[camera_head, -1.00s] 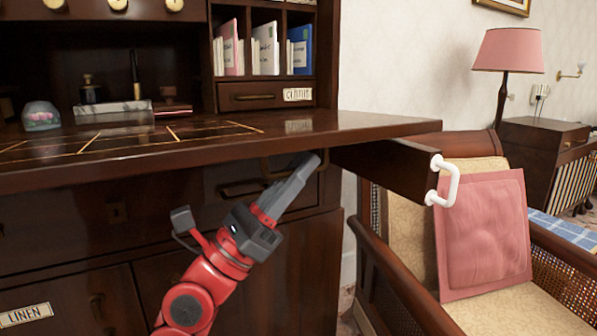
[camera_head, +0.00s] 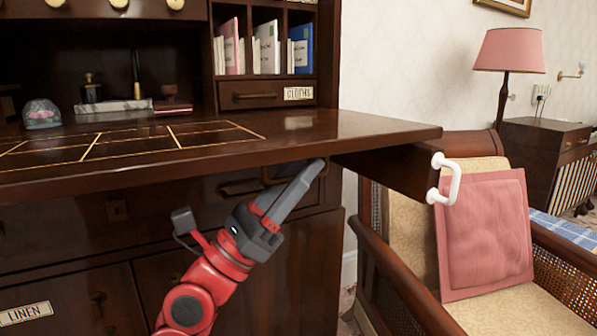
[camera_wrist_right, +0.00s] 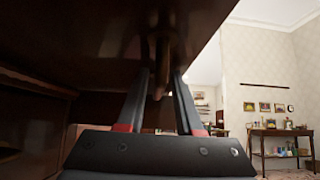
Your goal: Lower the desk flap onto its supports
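The dark wooden desk flap (camera_head: 340,126) lies about level, with a gold-lined panel on top. Its underside is just above or on the pulled-out right support (camera_head: 408,170), which has a white handle (camera_head: 446,180); I cannot tell if they touch. My right gripper (camera_head: 308,178) is under the flap at a bail handle (camera_head: 266,176). In the right wrist view the fingers (camera_wrist_right: 162,85) stand apart on either side of a brown bar (camera_wrist_right: 165,60), with gaps visible beside it. The left support is not in view. My left gripper is not in view.
An armchair with a pink cushion (camera_head: 484,232) stands close to the right of the support. Desk drawers and doors are behind my right arm. A glass paperweight (camera_head: 42,114), bottle and books rest at the back of the desk.

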